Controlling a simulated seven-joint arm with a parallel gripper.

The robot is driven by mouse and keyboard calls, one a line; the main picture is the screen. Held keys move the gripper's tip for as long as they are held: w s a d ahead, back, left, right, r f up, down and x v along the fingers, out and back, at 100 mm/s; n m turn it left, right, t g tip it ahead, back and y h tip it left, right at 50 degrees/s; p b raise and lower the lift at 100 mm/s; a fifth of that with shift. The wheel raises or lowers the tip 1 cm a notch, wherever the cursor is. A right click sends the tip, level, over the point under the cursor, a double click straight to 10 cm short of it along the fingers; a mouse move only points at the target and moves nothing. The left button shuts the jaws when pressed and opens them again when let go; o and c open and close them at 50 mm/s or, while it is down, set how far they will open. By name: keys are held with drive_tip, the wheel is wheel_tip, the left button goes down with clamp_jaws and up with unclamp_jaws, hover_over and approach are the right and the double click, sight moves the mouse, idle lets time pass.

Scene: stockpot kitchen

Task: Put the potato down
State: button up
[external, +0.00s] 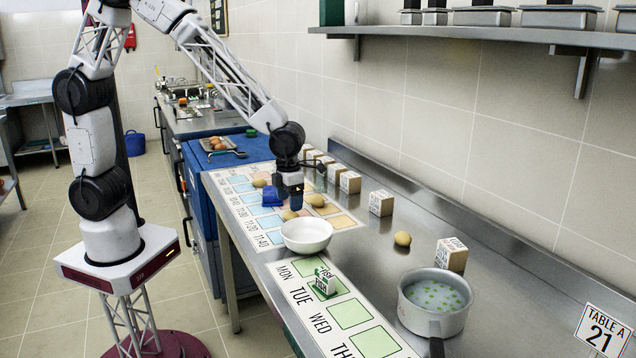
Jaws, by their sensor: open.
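My gripper (285,200) is over the printed time chart (348,222) on the steel counter, pointing down, with its jaws open. A yellowish potato (289,215) lies just below and in front of the gripper, by the white bowl. I cannot tell whether the fingers touch it. Another potato (316,200) lies right of the gripper, and one more (259,183) lies to its left on the chart. A separate potato (402,239) sits on bare counter to the right.
A white bowl (306,236) stands close in front of the gripper. A pot (436,318) of greenish liquid is at the front right. Several labelled boxes (381,203) line the back. A day chart (308,296) carries a small green-and-white sign (325,280).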

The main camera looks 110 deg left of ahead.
sight(288, 212)
wheel_tip(288, 212, up, 8)
drive_tip(key=shift+f, duration=0.25)
drive_tip(key=shift+s, duration=0.1)
idle(0.8)
drive_tip(key=s+d+r+n+t, duration=0.1)
drive_tip(key=s+d+r+n, duration=0.4)
drive_tip(key=s+n, duration=0.25)
drive_tip(key=s+d+r+n, duration=0.4)
drive_tip(key=s+r+n, duration=0.2)
drive_tip(key=s, duration=0.3)
drive_tip(key=s+d+r+n, duration=0.1)
drive_tip(key=s+d+n, duration=0.1)
drive_tip(key=s+n, duration=0.4)
drive_tip(key=s+d+n+t, duration=0.1)
drive_tip(key=s+d+n, duration=0.2)
drive_tip(key=s+n, duration=0.3)
drive_tip(key=s, duration=0.4)
drive_tip(key=shift+s+r+t, duration=0.3)
drive_tip(key=shift+r, duration=0.05)
